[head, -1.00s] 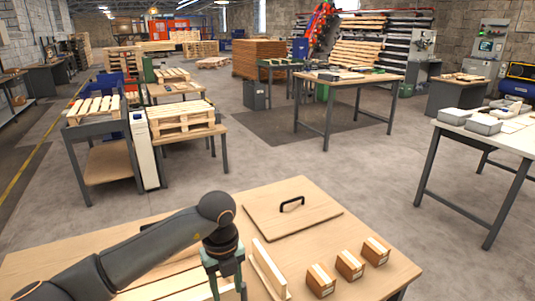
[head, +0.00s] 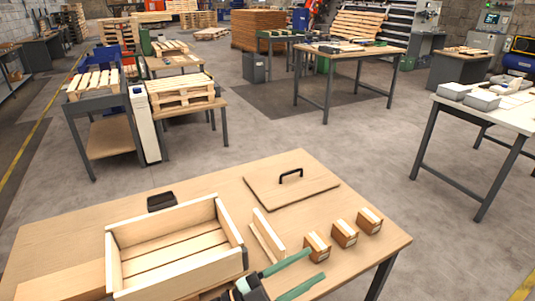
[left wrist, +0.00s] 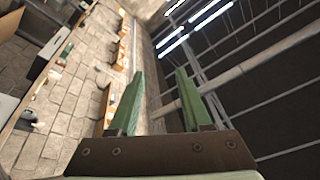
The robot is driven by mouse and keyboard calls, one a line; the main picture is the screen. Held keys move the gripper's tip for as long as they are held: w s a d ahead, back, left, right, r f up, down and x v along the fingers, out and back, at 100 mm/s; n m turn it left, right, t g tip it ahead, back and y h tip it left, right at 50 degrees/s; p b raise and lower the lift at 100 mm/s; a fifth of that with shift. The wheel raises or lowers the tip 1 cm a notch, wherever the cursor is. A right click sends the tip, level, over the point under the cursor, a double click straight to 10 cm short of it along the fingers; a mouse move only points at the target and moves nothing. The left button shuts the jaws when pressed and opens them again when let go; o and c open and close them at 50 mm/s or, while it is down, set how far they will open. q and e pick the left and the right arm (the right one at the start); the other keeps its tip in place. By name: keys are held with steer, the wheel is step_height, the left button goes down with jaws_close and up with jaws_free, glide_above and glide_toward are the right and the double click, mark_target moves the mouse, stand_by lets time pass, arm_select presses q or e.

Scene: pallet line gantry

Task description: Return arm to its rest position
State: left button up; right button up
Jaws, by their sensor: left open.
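My left gripper (head: 317,263) shows at the bottom middle of the head view, in front of the small cartons. Its two green fingers point right and are spread apart with nothing between them. In the left wrist view the open fingers (left wrist: 160,73) frame only distant room and ceiling, tilted sideways. Most of my left arm is out of the head view. My right gripper is in neither view.
On the table (head: 80,232) stand an open wooden crate (head: 174,277), a wooden divider (head: 267,240), a lid with black handle (head: 290,186), a black tray (head: 161,201) and three cartons (head: 344,234). Open floor (head: 290,135) lies beyond.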

arm_select(q)
steer(key=s+a+f+n+t+y+p, duration=0.1)
steer(key=s+a+f+n+t+y, duration=0.15)
steer(key=a+f+n+y, duration=0.6)
steer(key=s+a+f+n+t+y+p, duration=0.1)
steer(key=a+f+n+t+y, duration=0.2)
steer(key=a+f+n+y, duration=0.6)
steer(key=s+a+f+n+g, duration=0.1)
steer(key=s+a+f+g, duration=0.3)
steer(key=s+a+f, duration=0.2)
steer(key=s+f, duration=0.2)
steer(key=s, duration=0.2)
steer(key=shift+f, duration=0.3)
